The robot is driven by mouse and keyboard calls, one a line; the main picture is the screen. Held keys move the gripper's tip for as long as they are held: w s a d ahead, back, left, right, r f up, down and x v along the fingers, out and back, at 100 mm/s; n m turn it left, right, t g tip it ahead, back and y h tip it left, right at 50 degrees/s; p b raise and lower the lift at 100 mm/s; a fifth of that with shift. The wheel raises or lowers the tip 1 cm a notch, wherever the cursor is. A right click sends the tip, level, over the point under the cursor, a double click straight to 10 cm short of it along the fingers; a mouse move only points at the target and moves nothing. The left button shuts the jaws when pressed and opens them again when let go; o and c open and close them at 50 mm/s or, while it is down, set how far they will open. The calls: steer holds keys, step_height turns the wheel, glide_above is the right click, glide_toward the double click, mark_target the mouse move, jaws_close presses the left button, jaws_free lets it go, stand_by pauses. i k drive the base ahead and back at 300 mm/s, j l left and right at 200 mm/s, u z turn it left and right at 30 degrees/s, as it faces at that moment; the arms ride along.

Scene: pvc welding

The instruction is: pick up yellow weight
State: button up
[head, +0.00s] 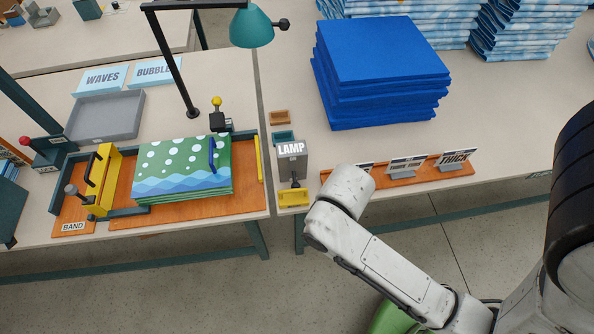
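Several yellow things show, and I cannot tell for sure which is the weight. A large yellow block (104,181) with a dark handle stands upright at the left of the orange-brown board, beside the patterned green and blue sheets (183,165). A small yellow piece (293,198) sits at the table's front edge, below the grey LAMP box (292,160). A thin yellow bar (259,158) lies along the board's right edge. My white arm reaches in from the lower right, its upper end just right of the small yellow piece. My gripper is not in view.
A teal lamp (252,27) on a black post overhangs the left table. A blue stack (380,70) and small signs including THICK (455,158) stand on the right table. A grey tray (105,116) lies behind the board.

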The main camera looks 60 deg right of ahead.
mark_target(295, 198)
steer(key=k+l+z, duration=0.15)
steer(key=k+l, duration=0.3)
steer(key=k+l+u, duration=0.3)
steer(key=k+l, duration=0.3)
steer(key=i, duration=0.5)
